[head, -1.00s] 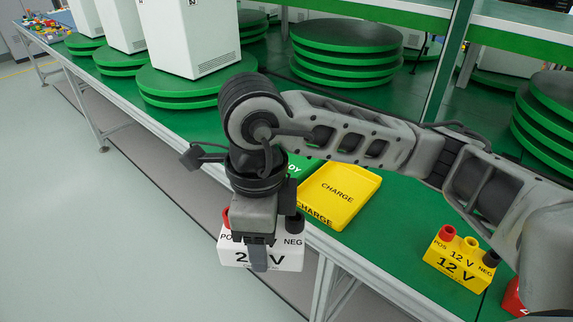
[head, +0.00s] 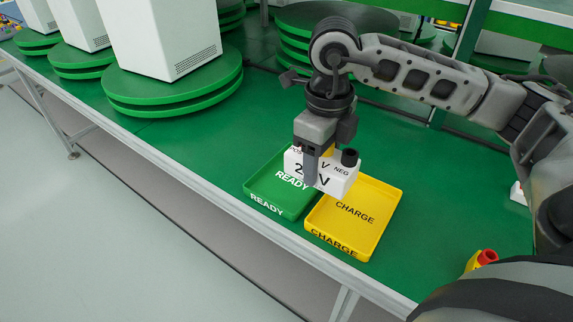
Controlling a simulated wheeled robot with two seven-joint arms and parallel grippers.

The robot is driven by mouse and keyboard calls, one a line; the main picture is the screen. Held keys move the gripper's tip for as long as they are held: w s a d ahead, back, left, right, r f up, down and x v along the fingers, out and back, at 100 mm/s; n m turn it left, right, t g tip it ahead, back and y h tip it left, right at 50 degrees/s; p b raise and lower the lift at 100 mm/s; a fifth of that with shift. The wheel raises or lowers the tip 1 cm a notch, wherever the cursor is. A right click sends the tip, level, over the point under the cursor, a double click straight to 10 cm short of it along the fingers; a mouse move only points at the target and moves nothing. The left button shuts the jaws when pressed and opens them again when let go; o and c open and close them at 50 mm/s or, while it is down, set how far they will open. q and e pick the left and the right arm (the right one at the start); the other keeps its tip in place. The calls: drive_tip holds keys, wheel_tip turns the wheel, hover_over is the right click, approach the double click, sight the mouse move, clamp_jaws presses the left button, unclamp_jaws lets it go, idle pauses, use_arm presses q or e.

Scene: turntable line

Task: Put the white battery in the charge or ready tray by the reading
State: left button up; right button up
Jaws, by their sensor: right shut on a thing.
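The white battery (head: 338,182) is in my right gripper (head: 312,168), which is shut on it from above. It hangs above the trays, across the line between the green and yellow ones. Its front shows a "2" and a "V", with a finger covering part of the label. A black post stands by "NEG". The green READY tray (head: 263,198) is on the left and the yellow CHARGE tray (head: 335,243) is beside it on the right; their visible floors look empty. My left gripper is not in view. I see no meter reading.
White box units on green discs (head: 175,90) stand to the left. The green bench (head: 190,140) is clear left of the trays.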

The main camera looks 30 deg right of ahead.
drive_tip(key=w, duration=0.2)
drive_tip(key=w+f, duration=0.1)
drive_tip(key=w, duration=0.1)
drive_tip(key=w+f, duration=0.1)
drive_tip(key=w, duration=0.1)
drive_tip(key=shift+d+f+p, duration=0.25)
drive_tip(key=shift+d+p, duration=0.05)
drive_tip(key=shift+d, duration=0.05)
drive_tip(key=w+f, duration=0.1)
drive_tip(key=f, duration=0.1)
drive_tip(key=w+f, duration=0.4)
drive_tip(key=shift+w+d+f, duration=0.1)
drive_tip(key=shift+d+f, duration=0.05)
drive_tip(key=shift+d, duration=0.25)
drive_tip(key=shift+f, duration=1.4)
drive_tip(key=shift+f, duration=0.2)
drive_tip(key=o, duration=1.4)
drive_tip(key=shift+o, duration=0.3)
